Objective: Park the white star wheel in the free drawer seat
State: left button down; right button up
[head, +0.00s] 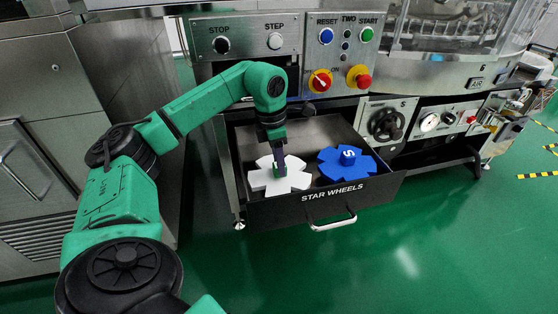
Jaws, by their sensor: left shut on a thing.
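The white star wheel (266,181) is in the left part of the open drawer labelled STAR WHEELS (331,203). I cannot tell whether the wheel rests fully on the drawer floor. A blue star wheel (346,164) marked S sits in the right part of the drawer. The seat under the white wheel is hidden. My right gripper is not in view.
Above the drawer is a panel with STOP (221,45) and STEP buttons and a red-yellow rotary switch (320,82). A black handwheel (386,124) is right of the drawer. A steel cabinet (40,110) stands at left. Green floor in front is clear.

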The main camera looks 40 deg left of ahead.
pick_arm(q)
jog(key=shift+c, duration=1.8)
grip_release()
jog(key=shift+r, duration=0.1)
notch_tip(320, 180, up, 14)
jog(key=s+a+p, duration=0.1)
jog(key=p, duration=0.5)
jog(key=shift+s+r, duration=0.2)
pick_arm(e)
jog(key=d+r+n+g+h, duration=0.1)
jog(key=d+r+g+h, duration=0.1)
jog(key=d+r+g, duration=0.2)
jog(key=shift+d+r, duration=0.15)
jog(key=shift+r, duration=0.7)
